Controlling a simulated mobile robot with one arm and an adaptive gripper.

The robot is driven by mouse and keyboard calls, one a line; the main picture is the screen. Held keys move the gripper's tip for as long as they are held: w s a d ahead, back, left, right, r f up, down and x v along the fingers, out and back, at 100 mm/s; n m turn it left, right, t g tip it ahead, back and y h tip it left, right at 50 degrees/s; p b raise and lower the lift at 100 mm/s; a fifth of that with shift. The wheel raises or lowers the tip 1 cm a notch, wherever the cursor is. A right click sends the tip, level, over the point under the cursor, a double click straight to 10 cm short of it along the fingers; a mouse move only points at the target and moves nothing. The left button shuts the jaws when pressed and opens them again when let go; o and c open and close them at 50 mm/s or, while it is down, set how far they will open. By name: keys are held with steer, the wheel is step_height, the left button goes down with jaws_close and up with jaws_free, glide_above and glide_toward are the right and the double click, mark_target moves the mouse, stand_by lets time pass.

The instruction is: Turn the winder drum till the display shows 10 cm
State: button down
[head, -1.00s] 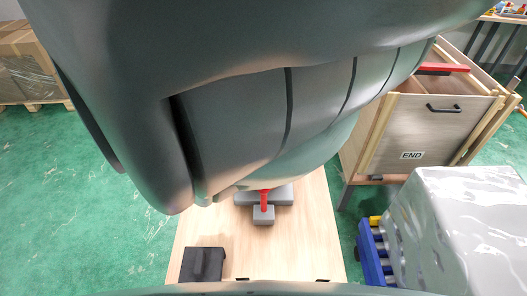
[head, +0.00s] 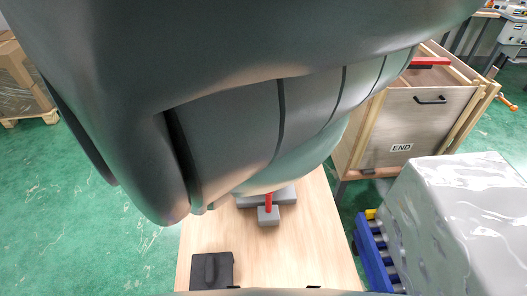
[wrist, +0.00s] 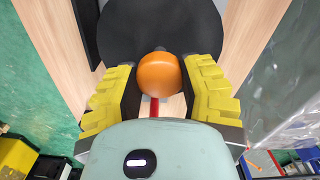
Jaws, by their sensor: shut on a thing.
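In the wrist view my gripper (wrist: 160,66) has its yellow fingers on either side of an orange ball knob (wrist: 157,80) and is shut on it. A large black disc (wrist: 158,24), which may be the winder drum, lies beyond the knob. A red rod (wrist: 154,107) shows below the knob. In the head view my arm hides the knob and the disc. A grey base (head: 268,216) with a red rod (head: 268,201) shows on the wooden table below my arm. I see no readable display.
A dark box (head: 211,271) sits at the table's (head: 310,240) near left. To the right stand a wooden cabinet marked END (head: 415,120), a blue roller conveyor (head: 372,250) and a wrapped grey-white load (head: 460,220). Green floor (head: 90,220) is clear at the left.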

steer(key=shift+w, duration=0.1)
stand_by(0.3)
steer(key=shift+c, duration=2)
jaws_free()
step_height(320, 180, up, 5)
steer(key=shift+a+r, duration=0.15)
steer(key=shift+s+r, duration=0.1)
steer(key=shift+s, duration=0.1)
steer(key=shift+r, duration=0.45)
steer(key=shift+w+r, duration=0.1)
steer(key=shift+r, duration=0.45)
